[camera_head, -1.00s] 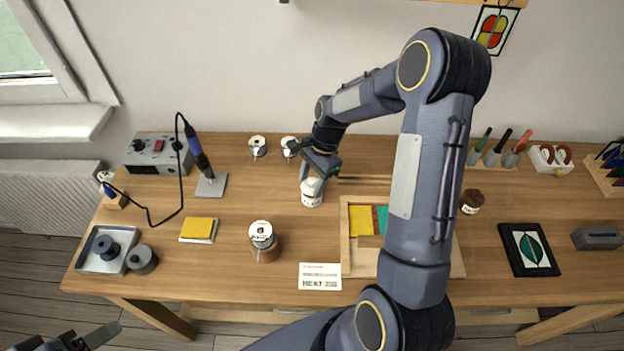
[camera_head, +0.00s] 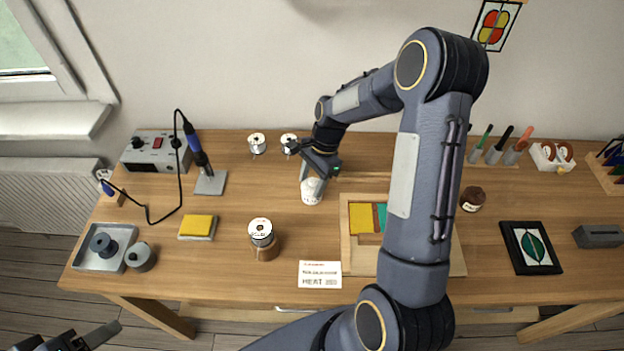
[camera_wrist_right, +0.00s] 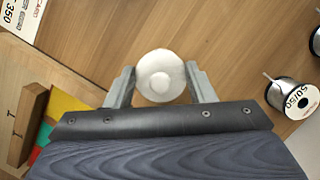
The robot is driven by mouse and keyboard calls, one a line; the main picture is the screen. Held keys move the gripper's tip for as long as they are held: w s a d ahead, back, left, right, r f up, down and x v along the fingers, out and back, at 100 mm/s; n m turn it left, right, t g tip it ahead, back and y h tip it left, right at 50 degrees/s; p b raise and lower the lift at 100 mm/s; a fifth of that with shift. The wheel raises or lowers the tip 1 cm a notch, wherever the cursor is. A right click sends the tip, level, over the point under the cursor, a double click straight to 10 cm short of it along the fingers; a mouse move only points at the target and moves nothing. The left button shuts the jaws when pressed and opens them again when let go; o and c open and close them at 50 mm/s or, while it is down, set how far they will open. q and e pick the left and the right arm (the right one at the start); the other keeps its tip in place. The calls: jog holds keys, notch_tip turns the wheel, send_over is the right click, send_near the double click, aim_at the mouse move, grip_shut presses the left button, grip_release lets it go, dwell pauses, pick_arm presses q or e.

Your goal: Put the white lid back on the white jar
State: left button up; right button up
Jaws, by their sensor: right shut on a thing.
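The white jar (camera_head: 311,197) stands upright on the table, left of the wooden tray, with part of its label showing. My right gripper (camera_head: 312,184) is right at its top, pointing down. In the right wrist view the round white lid (camera_wrist_right: 160,76) with its small knob lies between the two fingers of the right gripper (camera_wrist_right: 162,85), which is shut on it. The lid hides the jar below in that view, so I cannot tell how well it is seated. My left gripper (camera_head: 85,341) shows only partly at the bottom left corner, away from the jar.
A wooden tray (camera_head: 347,262) with coloured pieces lies right of the jar, partly behind my right arm. Solder spools (camera_head: 257,144) stand behind it. A larger spool (camera_head: 263,240) and a printed card (camera_head: 320,274) are in front. Bare table lies left of the jar.

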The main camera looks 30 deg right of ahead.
jog(key=shift+f, duration=0.1)
dwell(0.5)
jog(key=o, duration=1.6)
jog(key=shift+r+p, duration=2.7)
jog(key=shift+r, duration=0.9)
